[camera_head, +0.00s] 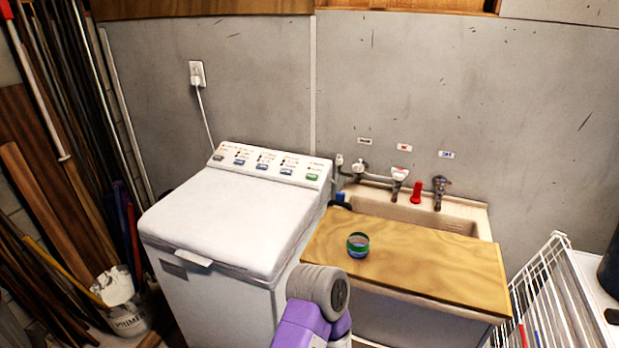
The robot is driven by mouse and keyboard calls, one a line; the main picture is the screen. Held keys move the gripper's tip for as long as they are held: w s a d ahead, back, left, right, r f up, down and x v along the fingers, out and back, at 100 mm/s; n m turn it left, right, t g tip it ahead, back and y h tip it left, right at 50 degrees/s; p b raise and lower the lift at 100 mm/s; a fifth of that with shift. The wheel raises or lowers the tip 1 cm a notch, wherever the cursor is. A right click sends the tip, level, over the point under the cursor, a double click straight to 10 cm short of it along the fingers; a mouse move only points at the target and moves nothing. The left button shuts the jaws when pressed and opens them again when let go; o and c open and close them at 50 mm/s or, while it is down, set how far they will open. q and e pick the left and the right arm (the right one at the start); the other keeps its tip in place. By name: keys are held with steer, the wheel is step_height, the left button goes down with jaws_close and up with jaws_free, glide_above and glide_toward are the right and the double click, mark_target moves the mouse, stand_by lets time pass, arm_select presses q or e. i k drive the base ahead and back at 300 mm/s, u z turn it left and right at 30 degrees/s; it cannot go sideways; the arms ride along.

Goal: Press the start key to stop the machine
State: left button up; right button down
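The white top-loading washing machine (225,228) stands left of the middle, against the grey wall, with its lid closed. Its sloping control panel (270,158) runs along the back of the top. The panel carries a row of several small keys, most of them blue, with a green one (313,177) at the right end. The lettering is too small to read, so I cannot tell which one is the start key. Part of a purple and grey arm of mine rises at the bottom middle, in front of the machine's right side. Neither gripper is in view.
A sink (440,212) with several taps stands right of the machine, partly covered by a wooden board (440,265). A green and blue ring-shaped item (358,245) sits on the board. A white wire rack (545,295) stands at the right. Planks and a bucket (128,315) crowd the left.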

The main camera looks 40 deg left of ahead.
mark_target(315, 177)
steer(key=u, duration=1.6)
